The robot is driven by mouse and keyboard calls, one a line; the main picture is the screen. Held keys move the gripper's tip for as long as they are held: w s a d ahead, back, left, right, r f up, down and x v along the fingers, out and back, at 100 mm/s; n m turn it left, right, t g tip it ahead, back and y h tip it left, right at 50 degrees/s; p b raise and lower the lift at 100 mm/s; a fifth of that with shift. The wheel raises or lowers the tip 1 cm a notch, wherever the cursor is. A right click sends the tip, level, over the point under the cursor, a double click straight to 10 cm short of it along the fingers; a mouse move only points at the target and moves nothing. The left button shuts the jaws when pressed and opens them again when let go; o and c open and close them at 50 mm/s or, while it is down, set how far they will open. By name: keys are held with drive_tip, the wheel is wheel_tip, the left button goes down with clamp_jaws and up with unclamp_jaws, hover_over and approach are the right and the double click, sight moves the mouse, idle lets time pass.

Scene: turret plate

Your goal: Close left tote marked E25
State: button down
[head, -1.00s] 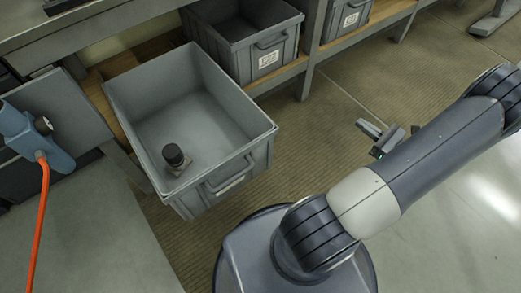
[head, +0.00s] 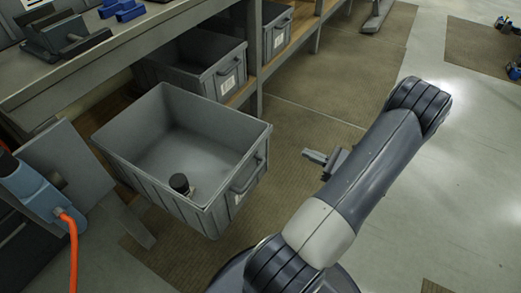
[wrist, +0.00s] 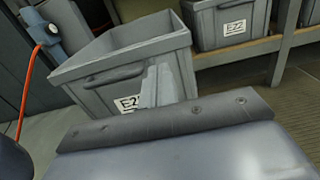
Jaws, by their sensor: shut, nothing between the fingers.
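A grey open tote (head: 228,197) sticks well out from the shelf under the bench at the left of the head view. A small black-topped item (head: 180,184) stands inside it. In the wrist view the tote (wrist: 120,58) shows its front handle and a white label (wrist: 126,104) reading "E2", with the last character hidden by my gripper. My gripper (head: 316,156) is shut and empty, out to the right of the tote's front in the head view, with a gap between them. Its fingers (wrist: 157,86) overlap the tote's front in the wrist view.
A second grey tote (head: 225,85) sits back on the shelf; its label (wrist: 236,26) reads E22. Another tote (head: 278,38) is beyond it. A blue tool (head: 35,188) with an orange hose is at the left. Open floor lies right of the totes.

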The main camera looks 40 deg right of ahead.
sight(263, 135)
drive_tip(key=b+x, duration=0.2)
drive_tip(key=x, duration=1.2)
drive_tip(key=shift+f, duration=0.1)
